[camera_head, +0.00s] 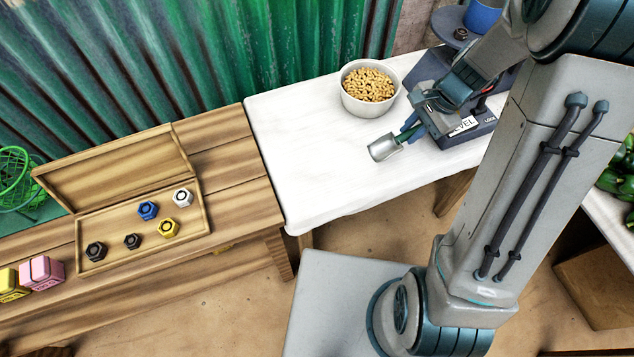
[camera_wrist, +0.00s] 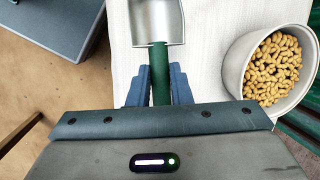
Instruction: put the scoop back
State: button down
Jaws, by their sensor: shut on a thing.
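The scoop (camera_head: 385,147) has a silver metal head and a green handle. My gripper (camera_head: 411,132) is shut on its handle, and the head points out to the left over the white cloth. In the wrist view the green handle (camera_wrist: 159,75) runs between my two blue fingers (camera_wrist: 159,88), with the silver head beyond them at the top edge. A white bowl (camera_head: 366,107) full of peanuts stands on the cloth just behind the scoop; it also shows at the right of the wrist view (camera_wrist: 238,70). I cannot tell whether the scoop touches the cloth.
A dark scale (camera_head: 478,130) with a "LEVEL" label stands right of my gripper, partly hidden by my arm. An open wooden case (camera_head: 120,262) with several hex weights lies on the wooden bench at left. The cloth's (camera_head: 310,170) left and front parts are clear.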

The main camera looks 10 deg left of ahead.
aim_at(395, 137)
jog(key=shift+m+g+y, duration=0.3)
jog(key=shift+g+y, duration=0.1)
jog(key=shift+y, duration=0.4)
jog(key=a+r, duration=0.1)
jog(key=a, duration=0.1)
jog(key=s+a+r+b, duration=0.1)
jog(key=shift+s+a, duration=0.15)
jog(key=shift+a, duration=0.2)
jog(key=s+a+f, duration=0.1)
jog(key=a+f, duration=0.1)
jog(key=a, duration=0.1)
jog(key=s+a+f, duration=0.1)
jog(key=a+f, duration=0.1)
jog(key=a, duration=0.1)
jog(key=s+a+f+b, duration=0.1)
jog(key=a+f, duration=0.1)
jog(key=a, duration=0.2)
jog(key=shift+s+f, duration=0.15)
jog(key=shift+a+f, duration=0.2)
jog(key=shift+f, duration=0.05)
notch_tip(395, 137, down, 4)
jog(key=shift+r+b, duration=0.1)
jog(key=shift+b, duration=0.5)
jog(key=c, duration=1.3)
grip_release()
